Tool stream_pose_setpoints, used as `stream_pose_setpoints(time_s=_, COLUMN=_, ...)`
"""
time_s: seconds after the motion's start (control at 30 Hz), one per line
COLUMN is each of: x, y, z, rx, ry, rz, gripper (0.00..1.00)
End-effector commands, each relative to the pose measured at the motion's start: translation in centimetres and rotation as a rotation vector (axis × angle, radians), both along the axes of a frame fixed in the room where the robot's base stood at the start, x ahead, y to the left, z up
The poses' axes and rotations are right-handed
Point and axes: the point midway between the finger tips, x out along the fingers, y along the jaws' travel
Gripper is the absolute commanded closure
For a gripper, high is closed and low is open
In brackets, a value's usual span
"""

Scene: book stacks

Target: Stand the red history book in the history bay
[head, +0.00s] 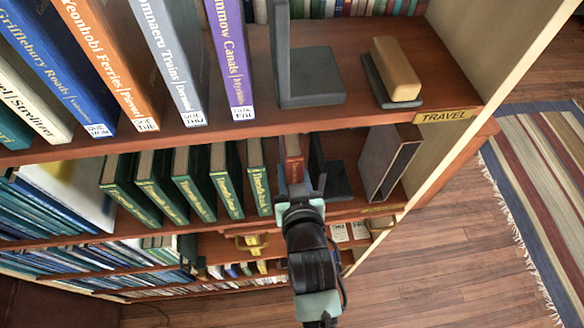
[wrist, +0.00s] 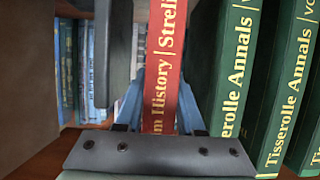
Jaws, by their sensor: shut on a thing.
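The red book (head: 292,158) is upright on the middle shelf level, between the last green book (head: 258,178) and a dark bookend (head: 328,172). In the wrist view its red spine (wrist: 166,65) reads "m History" and "Streli", cut off by the picture edge and the gripper. My gripper (head: 298,190) is in front of the shelf, its blue fingers on either side of the lower spine, shut on the book. The gripper also shows in the wrist view (wrist: 160,112). The book's bottom is hidden, so I cannot tell whether it rests on the shelf.
Green Tisserolle Annals volumes (wrist: 233,75) stand close beside the red book. A grey open-ended holder (head: 388,160) stands right of the bookend. The upper shelf has a TRAVEL label (head: 444,116), a bookend (head: 300,75) and a tan block (head: 396,68).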

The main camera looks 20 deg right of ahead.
Motion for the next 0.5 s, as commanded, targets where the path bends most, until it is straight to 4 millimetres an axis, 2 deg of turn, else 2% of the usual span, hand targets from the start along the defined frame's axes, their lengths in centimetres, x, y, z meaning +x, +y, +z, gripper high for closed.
stream_pose_setpoints(time_s=0.3, x=0.13, y=0.00, z=-0.04, rx=-0.002, ry=-0.010, rz=0.001, gripper=1.00)
stream_pose_setpoints(time_s=0.33, x=0.00, y=0.02, z=-0.33, rx=0.000, ry=-0.001, rz=0.000, gripper=0.59)
stream_pose_setpoints(time_s=0.47, x=0.00, y=0.02, z=-0.28, rx=0.000, ry=0.000, rz=0.000, gripper=0.36)
stream_pose_setpoints(time_s=0.5, x=-0.01, y=0.02, z=-0.27, rx=0.000, ry=0.000, rz=0.000, gripper=0.33)
